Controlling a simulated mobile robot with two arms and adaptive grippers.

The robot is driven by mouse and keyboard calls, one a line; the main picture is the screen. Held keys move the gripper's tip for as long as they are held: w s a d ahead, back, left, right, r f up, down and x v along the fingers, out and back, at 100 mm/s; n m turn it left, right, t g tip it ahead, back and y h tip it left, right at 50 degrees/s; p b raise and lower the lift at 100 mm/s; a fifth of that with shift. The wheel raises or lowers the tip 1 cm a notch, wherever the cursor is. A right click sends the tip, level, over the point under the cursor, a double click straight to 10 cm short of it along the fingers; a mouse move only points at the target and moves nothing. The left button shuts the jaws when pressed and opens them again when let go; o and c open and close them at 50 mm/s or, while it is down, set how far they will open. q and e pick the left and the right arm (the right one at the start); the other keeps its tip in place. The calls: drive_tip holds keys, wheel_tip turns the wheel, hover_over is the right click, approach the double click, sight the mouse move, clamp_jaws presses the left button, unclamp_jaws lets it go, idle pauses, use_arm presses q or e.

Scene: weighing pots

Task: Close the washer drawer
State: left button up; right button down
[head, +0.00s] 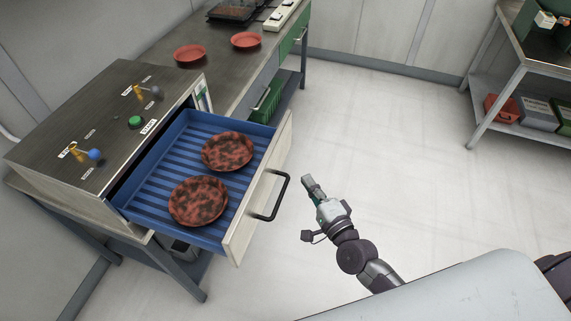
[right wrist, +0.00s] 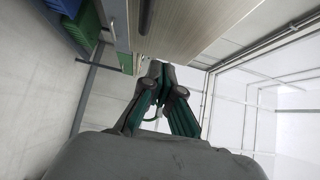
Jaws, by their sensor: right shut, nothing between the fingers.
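The washer drawer (head: 234,207) is pulled out of the washer (head: 110,110). It has a blue ribbed tray, a pale front panel (head: 256,194) and a black bar handle (head: 279,201). Two reddish dishes with dark stains, a nearer one (head: 199,201) and a farther one (head: 227,152), lie in the tray. My right gripper (head: 309,183) is shut and empty, just right of the handle in the head view, apparently apart from it. In the right wrist view its fingers (right wrist: 160,76) are together below a pale panel (right wrist: 185,25). My left gripper is not in view.
The washer top has a green button (head: 135,123) and two small levers. A counter (head: 225,72) with two clean red saucers (head: 189,53) continues behind it. A shelf rack (head: 515,124) stands at the upper right. The floor (head: 380,130) right of the drawer is clear.

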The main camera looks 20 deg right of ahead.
sight(280, 158)
drive_tip(key=w+a, duration=0.1)
drive_tip(key=w, duration=0.1)
drive_tip(key=w+a+p, duration=0.1)
drive_tip(key=w, duration=0.1)
drive_tip(key=w+a, duration=0.1)
drive_tip(key=w, duration=0.1)
drive_tip(key=shift+w+a, duration=0.15)
drive_tip(key=shift+w+a+p, duration=0.2)
drive_tip(key=shift+a+p, duration=0.1)
drive_tip(key=shift+a, duration=0.1)
drive_tip(key=shift+f, duration=0.1)
